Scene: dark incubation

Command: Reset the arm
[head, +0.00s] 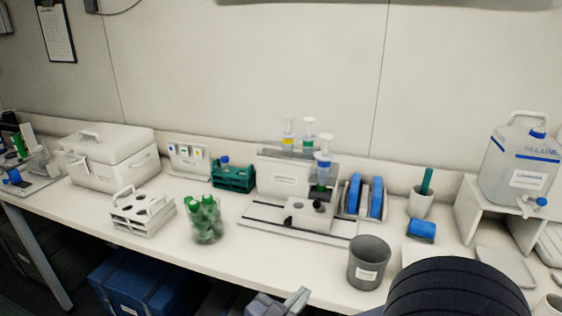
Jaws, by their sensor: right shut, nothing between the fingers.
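My right gripper (283,302) shows at the bottom edge, in front of the table's front edge and partly cut off by the frame. Its pale grey fingers are shut with nothing held. A dark ribbed part of my own arm fills the bottom right and covers part of the table front. My left gripper is not in view.
The white table (100,208) holds a grey cup (368,262) near its front edge, a glass of green-capped tubes (206,220), a white rack (143,213), a device with syringes (300,214), a white case (110,158) and a water jug (522,165). A blue box (140,285) sits below.

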